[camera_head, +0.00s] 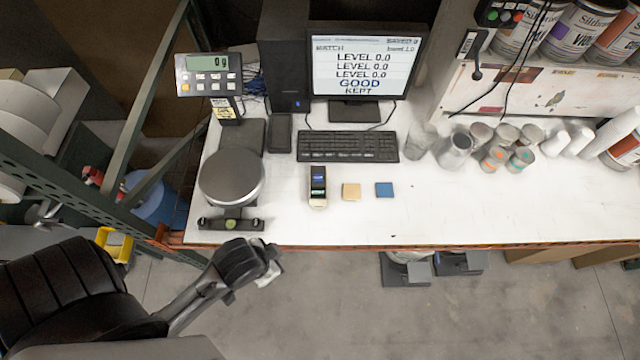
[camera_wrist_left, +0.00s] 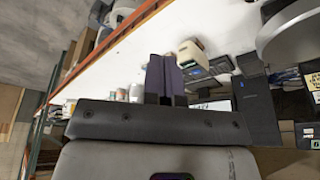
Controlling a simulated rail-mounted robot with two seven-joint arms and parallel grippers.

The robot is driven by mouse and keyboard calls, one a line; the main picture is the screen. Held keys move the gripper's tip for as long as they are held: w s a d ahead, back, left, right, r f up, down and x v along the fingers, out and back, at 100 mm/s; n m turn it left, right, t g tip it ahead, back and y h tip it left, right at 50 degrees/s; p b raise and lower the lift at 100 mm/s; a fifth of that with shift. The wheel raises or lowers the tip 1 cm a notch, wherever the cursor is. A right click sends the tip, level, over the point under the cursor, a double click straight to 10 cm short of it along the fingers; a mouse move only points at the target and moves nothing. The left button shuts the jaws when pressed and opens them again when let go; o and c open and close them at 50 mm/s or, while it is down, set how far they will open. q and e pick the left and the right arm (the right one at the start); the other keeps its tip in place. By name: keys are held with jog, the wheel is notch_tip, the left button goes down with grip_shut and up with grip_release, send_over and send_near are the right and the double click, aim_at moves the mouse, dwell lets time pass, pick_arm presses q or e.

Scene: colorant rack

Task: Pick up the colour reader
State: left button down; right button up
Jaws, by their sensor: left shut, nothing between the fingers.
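The colour reader (camera_head: 318,186), a small upright-looking device with a dark top, a lit screen and a cream lower end, lies on the white bench in front of the keyboard. In the left wrist view the cream and dark device (camera_wrist_left: 193,58) shows just beyond and right of my fingertips, apart from them. My left gripper (camera_head: 272,270) is in front of the bench's front edge, left of and nearer than the reader. In the left wrist view its fingers (camera_wrist_left: 165,75) are together, with nothing between them. My right gripper is not in view.
A yellow tile (camera_head: 351,191) and a blue tile (camera_head: 384,189) lie right of the reader. A scale (camera_head: 231,178) stands left, the keyboard (camera_head: 348,147) and monitor (camera_head: 358,65) behind. Cups and cans crowd the back right. The bench's front right (camera_head: 450,215) is clear.

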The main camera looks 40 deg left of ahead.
pick_arm(q)
jog(key=c, duration=1.8)
grip_release()
jog(key=o, duration=1.7)
